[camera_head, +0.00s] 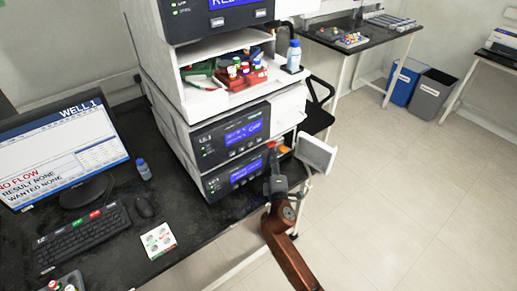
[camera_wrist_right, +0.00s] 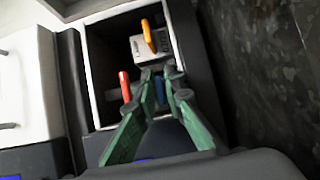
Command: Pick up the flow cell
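The flow cell seems to be the pale grey block (camera_wrist_right: 146,50) with an orange part on it, inside an open compartment in the right wrist view; I cannot be sure of this. In the head view an orange part (camera_head: 284,149) shows at the compartment mouth. My right gripper (camera_head: 273,160) is at that opening, on the right side of the lower instrument. In the right wrist view its green fingers (camera_wrist_right: 160,78) point into the compartment, apart at the tips, just short of the block. A small blue part shows between them, and whether they touch it is unclear. My left gripper is out of view.
A red part (camera_wrist_right: 125,86) stands left of the fingers. The compartment's white door (camera_head: 318,152) hangs open to the right of the gripper. Stacked instruments (camera_head: 237,135) rise on the left. A monitor (camera_head: 60,150) and keyboard (camera_head: 83,236) occupy the bench.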

